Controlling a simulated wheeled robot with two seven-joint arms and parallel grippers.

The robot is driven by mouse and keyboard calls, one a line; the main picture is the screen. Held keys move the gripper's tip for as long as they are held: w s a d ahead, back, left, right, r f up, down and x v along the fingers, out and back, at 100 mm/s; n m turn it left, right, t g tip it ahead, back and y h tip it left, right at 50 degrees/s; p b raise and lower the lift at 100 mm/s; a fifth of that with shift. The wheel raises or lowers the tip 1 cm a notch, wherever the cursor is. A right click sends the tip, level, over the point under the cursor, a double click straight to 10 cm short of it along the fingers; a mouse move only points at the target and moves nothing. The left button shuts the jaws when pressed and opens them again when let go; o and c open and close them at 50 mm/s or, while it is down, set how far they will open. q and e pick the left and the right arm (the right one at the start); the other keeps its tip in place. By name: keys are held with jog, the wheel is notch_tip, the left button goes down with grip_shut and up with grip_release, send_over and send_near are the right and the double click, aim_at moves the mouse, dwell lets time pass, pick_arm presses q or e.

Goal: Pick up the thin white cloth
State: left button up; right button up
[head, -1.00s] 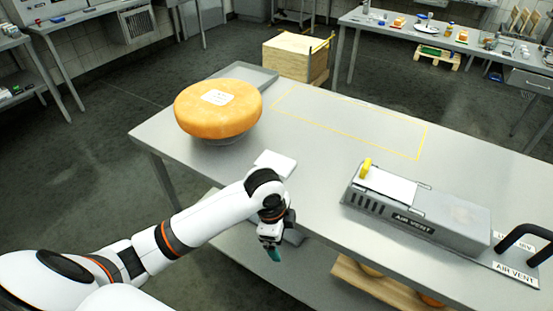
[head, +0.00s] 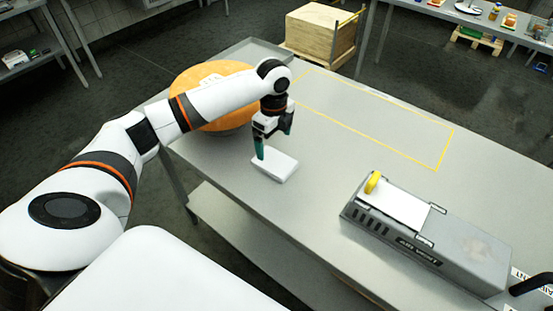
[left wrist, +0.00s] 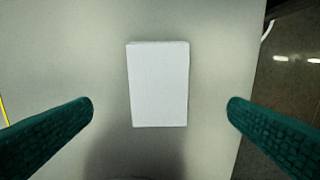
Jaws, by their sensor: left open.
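The thin white cloth (head: 275,166) lies flat and folded on the grey table, near its front edge and close to the cheese wheel. In the left wrist view the cloth (left wrist: 159,84) is a white rectangle between and beyond my two green fingers. My left gripper (head: 270,150) is open and empty above the cloth, pointing down. In the left wrist view the left gripper (left wrist: 160,108) has its fingers spread wide on either side, apart from the cloth. My right gripper is not in view.
An orange cheese wheel (head: 207,81) stands behind my left arm, partly hidden by it. A yellow outlined area behind is empty.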

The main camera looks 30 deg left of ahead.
aim_at(275, 161)
pick_arm(q)
notch_tip(275, 161, down, 2)
jog(key=shift+s+f, duration=0.1)
jog(key=shift+s, duration=0.05)
jog(key=shift+w+f, duration=0.2)
jog(key=shift+f, duration=0.15)
jog(key=shift+f+p, duration=0.35)
jog(key=shift+p, duration=0.05)
notch_tip(275, 161, down, 4)
jog(key=shift+r+p, duration=0.25)
jog(key=shift+p, duration=0.35)
jog(key=shift+f, duration=0.55)
jog(key=c, duration=1.1)
jog(key=shift+o, duration=0.2)
notch_tip(275, 161, up, 10)
jog(key=b, duration=0.1)
jog(key=shift+b, duration=0.4)
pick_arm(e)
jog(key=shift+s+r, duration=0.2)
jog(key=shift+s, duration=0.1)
